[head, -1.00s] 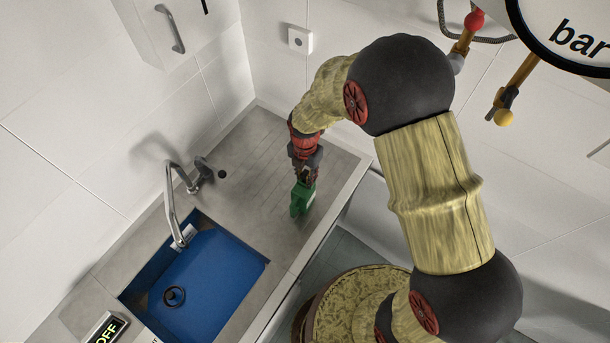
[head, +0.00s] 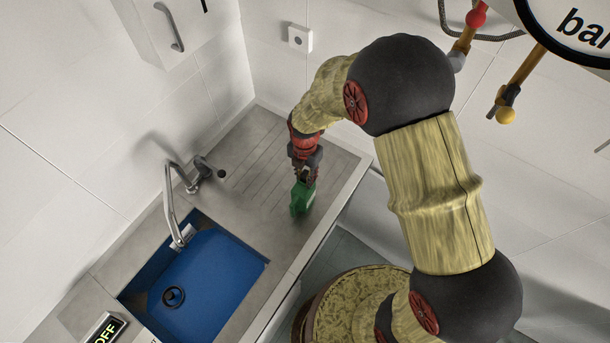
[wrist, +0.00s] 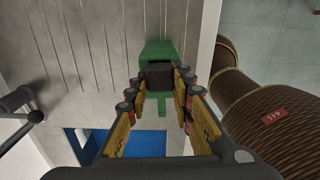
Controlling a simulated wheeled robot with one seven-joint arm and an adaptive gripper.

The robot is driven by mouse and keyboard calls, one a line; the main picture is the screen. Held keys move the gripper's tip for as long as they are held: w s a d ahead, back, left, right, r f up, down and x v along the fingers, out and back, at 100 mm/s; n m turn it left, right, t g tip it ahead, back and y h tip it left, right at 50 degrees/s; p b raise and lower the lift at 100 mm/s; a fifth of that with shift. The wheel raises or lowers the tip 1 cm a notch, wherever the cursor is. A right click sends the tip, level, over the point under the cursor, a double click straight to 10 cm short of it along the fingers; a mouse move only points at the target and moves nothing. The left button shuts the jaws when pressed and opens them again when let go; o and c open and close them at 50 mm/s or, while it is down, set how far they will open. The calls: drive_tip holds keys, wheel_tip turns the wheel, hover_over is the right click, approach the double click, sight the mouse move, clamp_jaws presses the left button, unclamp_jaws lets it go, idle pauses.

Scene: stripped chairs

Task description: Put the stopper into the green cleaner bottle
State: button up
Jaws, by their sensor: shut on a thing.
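The green cleaner bottle (head: 301,200) stands on the grey drainboard, right of the sink and near the counter's front edge. My gripper (head: 306,178) is directly over it, pointing down. In the wrist view the bottle's green body (wrist: 157,48) shows beyond the fingertips, with a narrow green part below. A dark, blocky piece, seemingly the stopper (wrist: 160,75), sits between my fingertips (wrist: 161,82), and the fingers are shut on it. It lies over the bottle in this view. Whether it touches or enters the bottle's mouth, I cannot tell.
A blue sink basin (head: 208,285) with a tall metal tap (head: 170,200) lies to the left. The ribbed drainboard (head: 255,160) is otherwise clear. A wall cabinet (head: 150,30) hangs at upper left.

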drive_tip(key=o, duration=0.9)
wheel_tip(320, 180, up, 7)
drive_tip(key=shift+r, duration=0.2)
drive_tip(key=shift+s+a, duration=0.1)
